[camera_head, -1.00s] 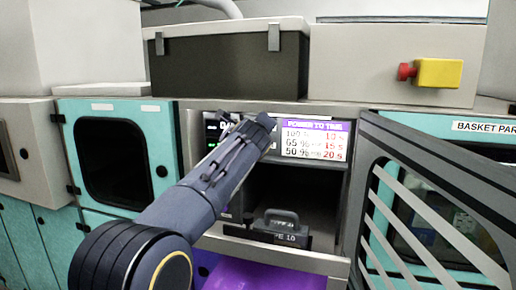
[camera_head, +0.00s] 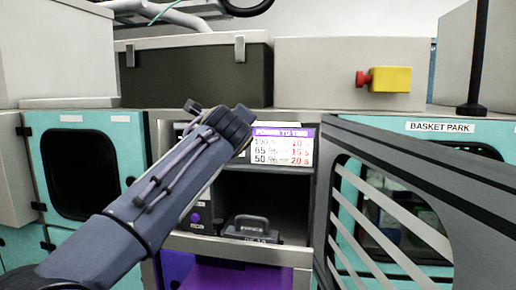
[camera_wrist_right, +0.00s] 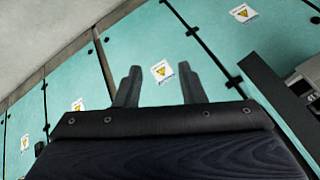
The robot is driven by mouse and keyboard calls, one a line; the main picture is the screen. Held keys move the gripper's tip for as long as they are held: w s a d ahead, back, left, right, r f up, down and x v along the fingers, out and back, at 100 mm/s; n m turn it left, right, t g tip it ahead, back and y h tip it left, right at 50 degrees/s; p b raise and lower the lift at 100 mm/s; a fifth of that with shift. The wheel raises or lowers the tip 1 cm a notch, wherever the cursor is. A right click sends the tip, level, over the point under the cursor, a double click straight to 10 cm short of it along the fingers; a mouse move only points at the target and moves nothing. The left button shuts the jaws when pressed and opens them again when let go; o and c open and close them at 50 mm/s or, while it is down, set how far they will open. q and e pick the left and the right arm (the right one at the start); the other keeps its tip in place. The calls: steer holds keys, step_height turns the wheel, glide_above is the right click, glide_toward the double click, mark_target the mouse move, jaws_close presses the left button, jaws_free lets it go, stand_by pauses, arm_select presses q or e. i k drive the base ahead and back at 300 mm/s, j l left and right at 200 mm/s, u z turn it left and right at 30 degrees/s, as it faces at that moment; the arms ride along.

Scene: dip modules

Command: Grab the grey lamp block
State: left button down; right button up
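A dark grey block with a raised handle (camera_head: 250,230), which looks like the grey lamp block, sits on the floor of an open bay (camera_head: 270,197) in the middle of the head view. The lettering on its front is too small to read. My left arm crosses in from the lower left, and its end with the left gripper (camera_head: 228,122) is in front of the bay's upper left, above the block and apart from it. Its fingers are not clear. My right gripper (camera_wrist_right: 160,82) shows in the right wrist view with two fingers spread and nothing between them, facing teal panels.
A grey slatted door (camera_head: 400,200) stands open right of the bay. A power-to-time sign (camera_head: 284,146) is above the opening. A purple surface (camera_head: 235,276) lies below. A yellow box with a red button (camera_head: 390,79) and a dark lidded case (camera_head: 195,75) are above.

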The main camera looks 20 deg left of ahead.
mark_target(264, 235)
steer(key=k+l, duration=0.3)
steer(key=k, duration=0.15)
steer(key=k+l, duration=0.35)
steer(key=k, duration=0.1)
